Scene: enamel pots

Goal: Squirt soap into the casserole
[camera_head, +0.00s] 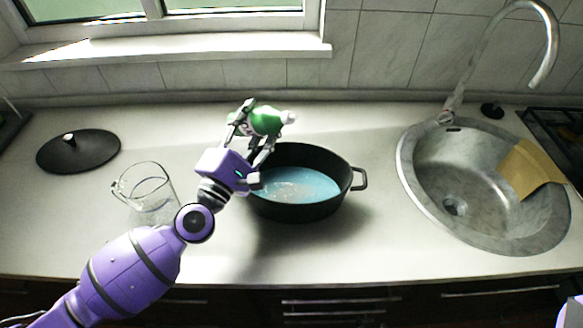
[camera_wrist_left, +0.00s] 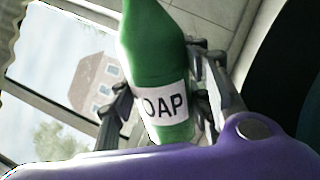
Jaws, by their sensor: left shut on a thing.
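A green soap bottle (camera_head: 262,122) with a white cap is in my left gripper (camera_head: 252,132), held tipped over with its cap toward the right, above the back left rim of the casserole. In the left wrist view the bottle (camera_wrist_left: 158,60) shows its white label with "OAP" readable, between the fingers of my left gripper (camera_wrist_left: 165,105). The black casserole (camera_head: 300,212) stands on the counter with pale blue liquid (camera_head: 298,186) inside. My left gripper and forearm hide its left side. No stream of soap can be made out. My right gripper is not in view.
A glass jug (camera_head: 148,190) and a black lid (camera_head: 78,151) are on the counter (camera_head: 340,255) at the left. A stove edge shows at far right.

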